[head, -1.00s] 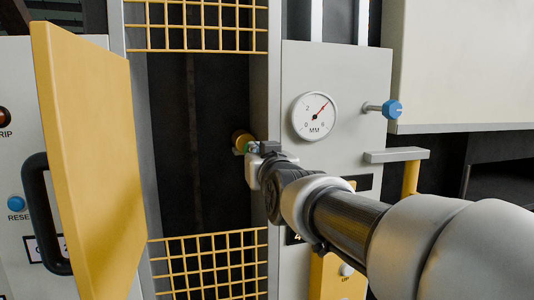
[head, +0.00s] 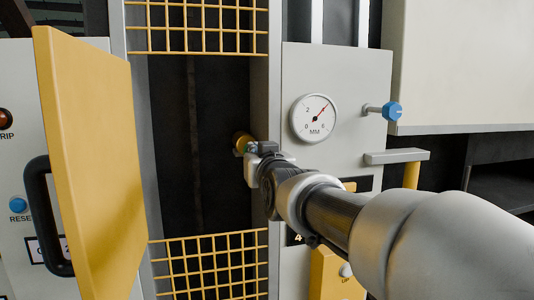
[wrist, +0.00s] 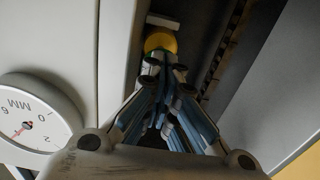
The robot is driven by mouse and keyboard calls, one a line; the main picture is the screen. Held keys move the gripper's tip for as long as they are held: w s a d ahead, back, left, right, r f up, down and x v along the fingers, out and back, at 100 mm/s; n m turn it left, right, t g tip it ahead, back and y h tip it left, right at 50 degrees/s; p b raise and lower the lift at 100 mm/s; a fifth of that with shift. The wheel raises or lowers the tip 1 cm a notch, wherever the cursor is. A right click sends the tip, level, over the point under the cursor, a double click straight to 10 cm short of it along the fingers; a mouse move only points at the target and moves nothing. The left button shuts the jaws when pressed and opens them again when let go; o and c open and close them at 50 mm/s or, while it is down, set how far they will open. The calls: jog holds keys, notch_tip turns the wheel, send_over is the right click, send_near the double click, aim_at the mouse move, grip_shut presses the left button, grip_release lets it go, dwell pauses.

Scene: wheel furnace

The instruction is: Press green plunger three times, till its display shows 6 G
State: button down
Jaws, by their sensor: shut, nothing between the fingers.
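A yellow-brass collar (head: 241,141) sits on the inner right wall of the open bay; it also shows in the wrist view (wrist: 161,42). A small patch of green shows between it and my fingertips, probably the green plunger, mostly hidden by them. My gripper (head: 251,148) is shut and empty, its tips at or very close to the plunger; contact cannot be told. In the wrist view its fingertips (wrist: 160,68) lie just in front of the collar. A dark display (head: 294,237) below my arm shows a 4; the rest of it is hidden.
A yellow door (head: 90,160) stands open at the left. Yellow mesh guards (head: 208,265) cross the bay above and below. A dial gauge (head: 314,118), a blue knob (head: 392,111) and a grey ledge (head: 397,156) are on the right panel.

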jog(key=shift+w+a, duration=0.15)
jog(key=shift+w, duration=0.45)
jog(key=shift+w+a, duration=0.1)
jog(key=shift+w, duration=0.05)
jog(key=shift+b+v, duration=0.75)
jog(key=shift+v, duration=0.95)
